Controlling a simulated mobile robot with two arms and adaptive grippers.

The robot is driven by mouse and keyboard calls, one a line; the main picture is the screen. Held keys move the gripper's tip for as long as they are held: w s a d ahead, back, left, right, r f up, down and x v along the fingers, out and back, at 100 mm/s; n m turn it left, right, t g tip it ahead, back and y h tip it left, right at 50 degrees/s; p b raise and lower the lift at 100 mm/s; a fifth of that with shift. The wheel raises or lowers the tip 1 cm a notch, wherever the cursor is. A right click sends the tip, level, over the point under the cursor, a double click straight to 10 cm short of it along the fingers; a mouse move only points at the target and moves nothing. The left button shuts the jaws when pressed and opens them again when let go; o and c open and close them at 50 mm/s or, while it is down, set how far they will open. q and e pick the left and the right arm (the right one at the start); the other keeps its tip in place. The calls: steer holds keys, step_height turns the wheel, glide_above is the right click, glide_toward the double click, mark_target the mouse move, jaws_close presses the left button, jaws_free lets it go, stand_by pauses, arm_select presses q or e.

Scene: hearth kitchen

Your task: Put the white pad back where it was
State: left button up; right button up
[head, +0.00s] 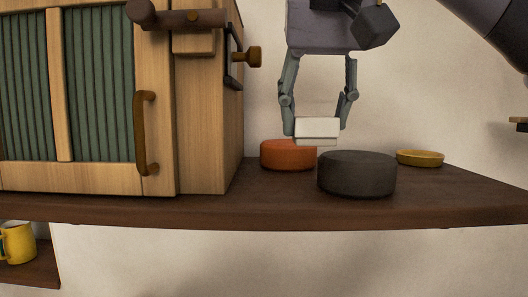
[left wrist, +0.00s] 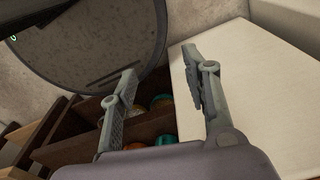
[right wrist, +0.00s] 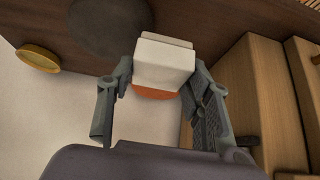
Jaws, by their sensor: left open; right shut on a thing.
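The white pad (head: 317,130) is a small pale block held by my right gripper (head: 316,128) above the dark wooden shelf (head: 280,203). In the right wrist view the white pad (right wrist: 165,62) sits between the two fingertips and partly hides the orange pot (right wrist: 155,93). My left gripper (left wrist: 165,82) is open and empty in the left wrist view; it is outside the head view.
A wooden cabinet (head: 210,120) with green slatted panels stands left on the shelf. A yellow dish (head: 420,158) lies at the right. A yellow mug (head: 17,243) stands lower left. In the left wrist view, a drawer-like wooden box (left wrist: 80,150) lies beyond the fingers.

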steer(key=a+f, duration=0.1)
steer(key=a+f+p, duration=0.1)
steer(key=a, duration=0.1)
steer(key=a+f, duration=0.1)
steer(key=a, duration=0.1)
steer(key=shift+s+a, duration=0.1)
steer(key=shift+f, duration=0.55)
steer(key=shift+a+f+p, duration=0.2)
steer(key=shift+f+p, duration=0.3)
steer(key=shift+f, duration=0.05)
steer(key=shift+a+f+p, duration=0.15)
steer(key=shift+f+p, duration=0.3)
steer(key=shift+f, duration=0.1)
arm_select(q)
steer(key=r, duration=0.1)
steer(key=w+r, duration=0.1)
steer(key=r, duration=0.1)
steer(key=shift+w+a+r, duration=0.2)
steer(key=shift+a+r, duration=0.1)
steer(key=shift+a, duration=0.1)
arm_select(e)
steer(key=shift+a+f, duration=0.1)
steer(key=shift+f, duration=0.2)
steer(key=shift+f, duration=0.15)
arm_select(q)
steer(key=shift+a, duration=0.1)
arm_select(e)
steer(key=o, duration=1.1)
